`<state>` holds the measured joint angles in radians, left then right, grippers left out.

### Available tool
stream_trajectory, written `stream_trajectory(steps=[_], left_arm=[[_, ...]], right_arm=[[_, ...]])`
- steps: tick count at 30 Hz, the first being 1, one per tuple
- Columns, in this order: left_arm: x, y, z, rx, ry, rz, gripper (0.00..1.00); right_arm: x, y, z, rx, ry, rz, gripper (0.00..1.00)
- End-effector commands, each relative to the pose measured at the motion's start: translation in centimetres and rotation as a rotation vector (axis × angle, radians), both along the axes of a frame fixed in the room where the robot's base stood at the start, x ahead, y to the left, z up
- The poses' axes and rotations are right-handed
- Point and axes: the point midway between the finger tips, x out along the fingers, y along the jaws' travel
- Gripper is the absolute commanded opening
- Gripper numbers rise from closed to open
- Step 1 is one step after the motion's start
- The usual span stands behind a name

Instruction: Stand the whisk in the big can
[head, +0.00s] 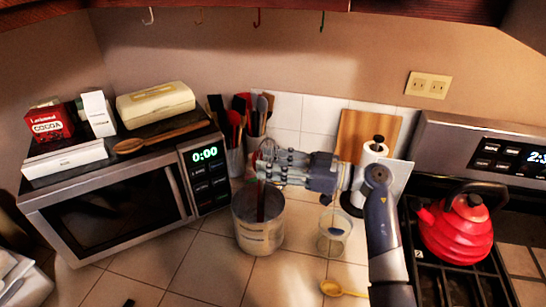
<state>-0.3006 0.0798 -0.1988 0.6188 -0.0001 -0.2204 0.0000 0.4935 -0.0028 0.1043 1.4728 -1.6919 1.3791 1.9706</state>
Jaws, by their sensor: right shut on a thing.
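The big can (258,236) is an open metal can standing on the tiled counter, right of the microwave. My right gripper (266,170) is above the can's mouth and shut on the whisk. The whisk's dark reddish handle (261,203) points down, with its lower end inside the can's opening. Its wire end seems to be up at the gripper, partly hidden by the fingers. I cannot tell whether the handle touches the can's bottom. My left gripper is not in view.
A microwave (110,205) with boxes and a wooden spoon on top stands at left. Utensil crocks (235,160) are behind the can. A clear glass (334,232), a paper towel roll (372,155) and a yellow spoon (342,290) are to the right. A red kettle (455,235) sits on the stove.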

Motion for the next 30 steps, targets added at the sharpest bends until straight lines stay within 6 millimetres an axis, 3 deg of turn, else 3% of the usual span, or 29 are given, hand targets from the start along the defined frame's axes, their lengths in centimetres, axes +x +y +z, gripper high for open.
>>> stream_trajectory(steps=[15, 28, 29, 30], left_arm=[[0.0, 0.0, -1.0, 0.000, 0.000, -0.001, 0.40], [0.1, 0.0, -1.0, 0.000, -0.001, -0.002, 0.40], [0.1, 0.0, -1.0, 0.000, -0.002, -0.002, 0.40], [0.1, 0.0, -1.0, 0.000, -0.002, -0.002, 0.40]], right_arm=[[0.1, 0.3, -3.6, 0.001, 0.000, 0.001, 0.11], [0.1, 0.4, -3.9, 0.001, 0.000, 0.000, 0.11], [0.1, 0.4, -3.9, 0.001, 0.000, 0.000, 0.38], [0.1, 0.4, -3.9, 0.001, 0.000, 0.000, 0.47]])
